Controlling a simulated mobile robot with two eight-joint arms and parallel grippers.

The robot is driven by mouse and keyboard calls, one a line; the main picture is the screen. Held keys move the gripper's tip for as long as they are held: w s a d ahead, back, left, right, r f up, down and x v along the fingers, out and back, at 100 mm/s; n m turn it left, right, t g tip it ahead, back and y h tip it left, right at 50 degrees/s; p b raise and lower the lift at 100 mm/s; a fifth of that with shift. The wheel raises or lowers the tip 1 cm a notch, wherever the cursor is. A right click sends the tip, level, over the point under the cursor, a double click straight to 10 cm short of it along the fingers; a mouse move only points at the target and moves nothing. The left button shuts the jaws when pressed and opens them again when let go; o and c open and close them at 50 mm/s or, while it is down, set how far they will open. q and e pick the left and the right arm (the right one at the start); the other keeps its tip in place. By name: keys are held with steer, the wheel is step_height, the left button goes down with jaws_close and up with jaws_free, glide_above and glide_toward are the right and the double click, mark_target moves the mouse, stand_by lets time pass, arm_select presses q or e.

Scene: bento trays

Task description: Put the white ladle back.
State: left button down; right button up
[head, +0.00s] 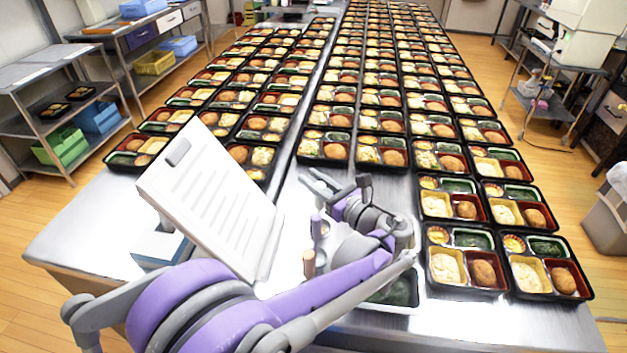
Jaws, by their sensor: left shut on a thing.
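My left gripper (322,186) is above the steel table, near the middle of the view, pointing away toward the bento rows. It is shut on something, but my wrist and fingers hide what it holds. I cannot make out the white ladle clearly anywhere. A tray with dark green food (402,291) sits on the table, partly covered by my left arm. A small brown upright cylinder (308,263) shows beside my forearm; I cannot tell what it belongs to. My right gripper is not in view.
Long rows of filled bento trays (466,258) cover the steel table (75,225) to the back and right. Bare table shows at the left and front right.

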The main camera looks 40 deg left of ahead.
arm_select(q)
steer(key=shift+f, duration=0.1)
steer(key=c, duration=0.7)
jaws_free()
steer(key=d, duration=0.4)
steer(key=s+d, duration=0.1)
steer(key=d, duration=0.3)
steer(key=s+d, duration=0.1)
steer(key=d, duration=0.3)
steer(key=shift+r+b, duration=0.2)
steer(key=shift+b, duration=0.1)
